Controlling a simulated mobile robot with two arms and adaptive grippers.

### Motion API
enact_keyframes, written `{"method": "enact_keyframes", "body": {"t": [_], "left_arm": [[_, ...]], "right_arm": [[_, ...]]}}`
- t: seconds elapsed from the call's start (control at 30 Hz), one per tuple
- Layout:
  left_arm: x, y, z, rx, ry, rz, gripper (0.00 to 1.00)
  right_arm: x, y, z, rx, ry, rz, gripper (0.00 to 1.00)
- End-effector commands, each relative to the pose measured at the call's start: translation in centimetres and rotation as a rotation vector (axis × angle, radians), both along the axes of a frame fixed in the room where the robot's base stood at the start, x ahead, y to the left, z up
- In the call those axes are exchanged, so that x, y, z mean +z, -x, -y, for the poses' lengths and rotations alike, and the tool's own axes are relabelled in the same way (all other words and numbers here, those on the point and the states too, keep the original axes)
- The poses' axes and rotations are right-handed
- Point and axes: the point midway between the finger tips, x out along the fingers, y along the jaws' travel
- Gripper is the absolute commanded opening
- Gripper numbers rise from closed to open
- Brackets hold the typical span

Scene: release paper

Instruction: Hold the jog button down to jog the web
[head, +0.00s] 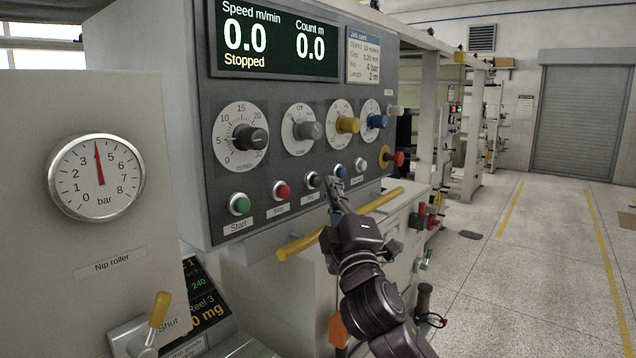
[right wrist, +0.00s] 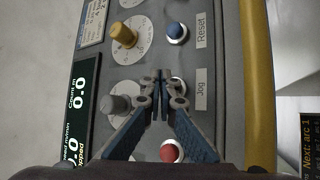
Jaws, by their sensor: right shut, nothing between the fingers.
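The black jog button (head: 313,180) sits in the button row on the grey control panel (head: 225,222), between the red stop button (head: 282,191) and the blue reset button (head: 340,171). My right gripper (head: 333,182) is shut and empty, with its fingertips in front of the panel near the jog button. In the right wrist view the closed fingertips (right wrist: 162,76) are beside the Jog label (right wrist: 201,88) and largely hide the button. I cannot tell whether they touch it. The display (head: 275,38) reads 0.0 m/min and Stopped. My left gripper is not in view.
A yellow bar (head: 300,242) runs below the buttons, close to my right arm. Dials (head: 240,137) sit above them. A green start button (head: 239,204) is at the left, and a red knob (head: 396,159) at the right. The floor at the right is open.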

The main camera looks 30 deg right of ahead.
Motion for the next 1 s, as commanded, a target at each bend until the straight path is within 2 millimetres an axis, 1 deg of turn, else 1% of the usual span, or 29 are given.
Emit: {"method": "enact_keyframes", "body": {"t": [0.73,1.0], "left_arm": [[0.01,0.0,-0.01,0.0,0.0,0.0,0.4],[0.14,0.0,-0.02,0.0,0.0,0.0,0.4]], "right_arm": [[-0.01,0.0,0.01,0.0,0.0,0.0,0.0],[0.0,-0.7,-0.27,0.0,-0.001,-0.001,0.0]]}}
